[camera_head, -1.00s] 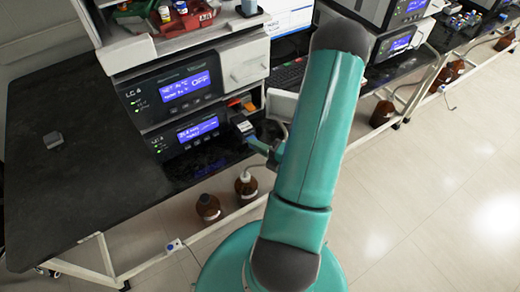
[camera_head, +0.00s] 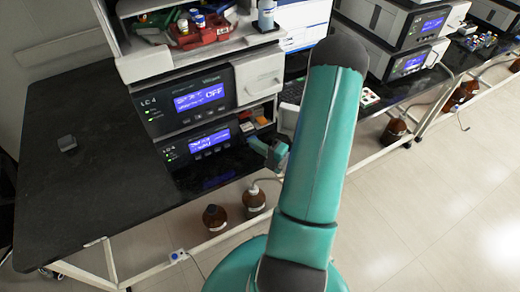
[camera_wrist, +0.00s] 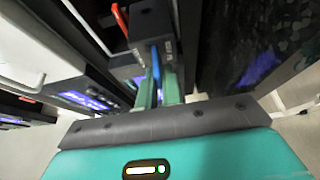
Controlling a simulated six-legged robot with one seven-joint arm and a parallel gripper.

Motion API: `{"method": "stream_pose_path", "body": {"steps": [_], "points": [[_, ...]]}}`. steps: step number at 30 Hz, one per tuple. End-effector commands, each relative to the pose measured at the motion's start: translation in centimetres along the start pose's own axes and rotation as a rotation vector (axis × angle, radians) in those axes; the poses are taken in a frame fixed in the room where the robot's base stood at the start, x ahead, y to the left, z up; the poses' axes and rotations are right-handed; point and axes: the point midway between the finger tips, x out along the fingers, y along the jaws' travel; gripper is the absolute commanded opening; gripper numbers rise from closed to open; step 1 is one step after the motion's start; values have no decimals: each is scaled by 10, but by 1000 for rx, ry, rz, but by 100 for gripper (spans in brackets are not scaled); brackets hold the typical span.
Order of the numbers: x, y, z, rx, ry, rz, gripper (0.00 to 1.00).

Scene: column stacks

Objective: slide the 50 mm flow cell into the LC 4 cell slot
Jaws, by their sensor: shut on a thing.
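The LC 4 stack stands on the black bench, with an upper module (camera_head: 160,103) reading OFF and a lower module (camera_head: 175,150) below it. An open bay (camera_head: 262,121) with small coloured items lies right of the lower module. My gripper (camera_head: 262,146) is at the front of this bay. In the wrist view my gripper (camera_wrist: 158,82) is shut on a dark block with pale lettering, which looks like the 50 mm flow cell (camera_wrist: 150,22). A blue strip shows between the fingers. The cell's far end and the slot mouth cannot be made out.
A small dark grey block (camera_head: 67,143) lies alone on the left of the bench (camera_head: 90,190), with free room around it. Brown bottles (camera_head: 215,217) stand below the front edge. A red tray (camera_head: 205,36) of small items sits on top of the stack.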

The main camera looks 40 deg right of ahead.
Motion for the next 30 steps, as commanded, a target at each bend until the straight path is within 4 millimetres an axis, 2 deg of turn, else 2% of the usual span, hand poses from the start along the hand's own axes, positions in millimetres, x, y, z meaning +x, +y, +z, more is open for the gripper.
{"method": "stream_pose_path", "body": {"steps": [30], "points": [[57,0,28,-1,0,2,0]]}}
